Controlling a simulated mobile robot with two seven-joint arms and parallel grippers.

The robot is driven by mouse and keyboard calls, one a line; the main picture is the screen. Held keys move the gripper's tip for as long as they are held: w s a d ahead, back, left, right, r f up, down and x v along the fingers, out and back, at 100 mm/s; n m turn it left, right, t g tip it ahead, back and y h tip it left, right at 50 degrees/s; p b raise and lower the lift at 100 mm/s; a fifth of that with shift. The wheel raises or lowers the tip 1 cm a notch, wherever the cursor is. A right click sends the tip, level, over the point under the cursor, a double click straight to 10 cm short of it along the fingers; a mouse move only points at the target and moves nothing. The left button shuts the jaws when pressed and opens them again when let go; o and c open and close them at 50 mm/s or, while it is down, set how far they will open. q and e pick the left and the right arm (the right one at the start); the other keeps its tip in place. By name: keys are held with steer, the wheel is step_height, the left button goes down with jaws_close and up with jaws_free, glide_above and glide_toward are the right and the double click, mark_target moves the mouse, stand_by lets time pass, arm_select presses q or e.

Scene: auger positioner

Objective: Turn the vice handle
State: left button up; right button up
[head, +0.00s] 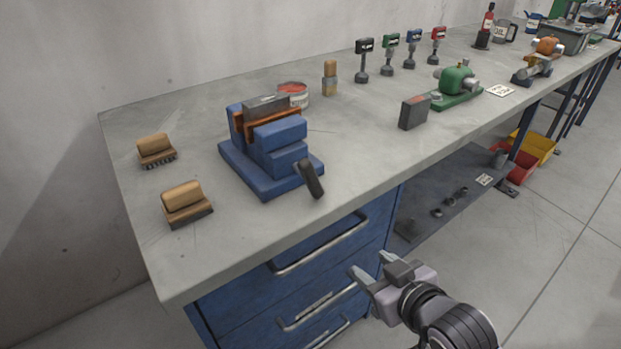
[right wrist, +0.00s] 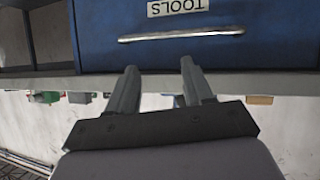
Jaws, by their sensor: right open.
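The blue vice (head: 270,155) stands on the grey workbench near its left end. A grey block (head: 266,105) sits at the top of the vice between orange-brown jaw faces. The dark vice handle (head: 312,180) is at the front right of the vice, tilted, close to the bench's front edge. My right gripper (head: 372,268) is open and empty, in front of the drawers and below the bench top, apart from the handle. In the right wrist view its two fingers (right wrist: 157,85) are spread before a blue drawer. My left gripper is not in view.
Two wooden brushes (head: 185,203) lie left of the vice. A red tin (head: 293,94) stands behind it. A dark grey box (head: 413,112) and a green machine (head: 457,85) stand to the right. Drawer handles (head: 322,246) stick out below the bench (head: 215,255) edge.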

mark_target(315, 182)
steer(key=w+a+r+n+t+y, duration=0.1)
steer(key=w+a+r+y, duration=0.1)
steer(key=r, duration=0.1)
steer(key=w+a+r+n+t+y, duration=0.1)
steer(key=w+a+r+n+y, duration=0.1)
steer(key=w+a+r, duration=0.1)
steer(key=w+a+r+n+t+y, duration=0.1)
steer(key=w+a+r+n, duration=0.1)
steer(key=w+r, duration=0.1)
steer(key=shift+a+r+y, duration=0.4)
steer(key=shift+r, duration=0.2)
steer(key=shift+x, duration=3.55)
steer(key=shift+r, duration=0.1)
jaws_close()
